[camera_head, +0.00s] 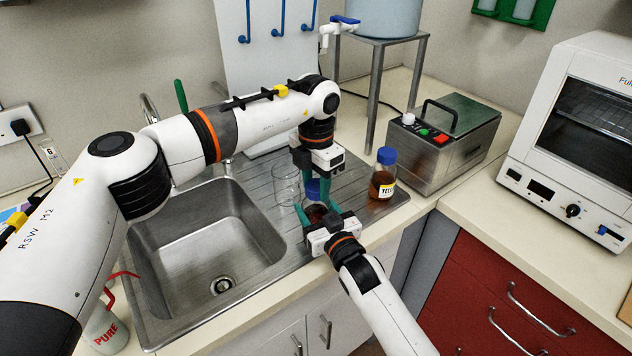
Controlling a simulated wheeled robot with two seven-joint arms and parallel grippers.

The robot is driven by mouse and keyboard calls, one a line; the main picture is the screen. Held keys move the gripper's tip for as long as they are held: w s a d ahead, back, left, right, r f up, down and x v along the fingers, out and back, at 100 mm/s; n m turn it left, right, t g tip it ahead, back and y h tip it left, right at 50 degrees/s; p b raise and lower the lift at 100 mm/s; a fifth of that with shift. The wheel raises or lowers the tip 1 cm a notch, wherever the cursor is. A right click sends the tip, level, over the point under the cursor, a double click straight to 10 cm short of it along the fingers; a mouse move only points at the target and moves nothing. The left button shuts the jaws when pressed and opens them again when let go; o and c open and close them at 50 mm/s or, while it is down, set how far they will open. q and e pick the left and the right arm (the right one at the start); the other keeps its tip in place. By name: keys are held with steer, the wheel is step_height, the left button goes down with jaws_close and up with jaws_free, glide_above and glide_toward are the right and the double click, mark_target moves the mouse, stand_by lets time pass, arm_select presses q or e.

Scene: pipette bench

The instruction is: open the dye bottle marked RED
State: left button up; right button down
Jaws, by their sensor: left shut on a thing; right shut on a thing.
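A dye bottle (316,212) with dark reddish-brown contents stands at the front of the steel drainboard. Its label is not visible, so I cannot read its marking. My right gripper (319,214) comes from the front and is shut around the bottle's body. My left gripper (314,190) reaches down from above and is shut on the blue cap (313,188). The cap is directly over the bottle; whether it is seated on the neck or loose I cannot tell. A second blue-capped bottle (382,178), with a label starting "YEL", stands apart to the right.
An empty glass beaker (286,185) stands just left of the bottle. The sink basin (205,240) is further left. A steel stand (376,85) and a metal bath with a dark green lid (445,140) are behind and right. A wash bottle (105,332) is at lower left.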

arm_select(q)
steer(key=n, duration=1.1)
steer(key=shift+n, duration=0.4)
steer(key=n, duration=0.3)
steer(key=shift+n, duration=0.4)
steer(key=n, duration=0.5)
steer(key=shift+r+n, duration=0.1)
steer(key=shift+n, duration=0.3)
steer(key=n, duration=0.5)
steer(key=shift+n, duration=0.4)
steer(key=n, duration=0.7)
steer(key=shift+w, duration=0.1)
steer(key=o, duration=1.1)
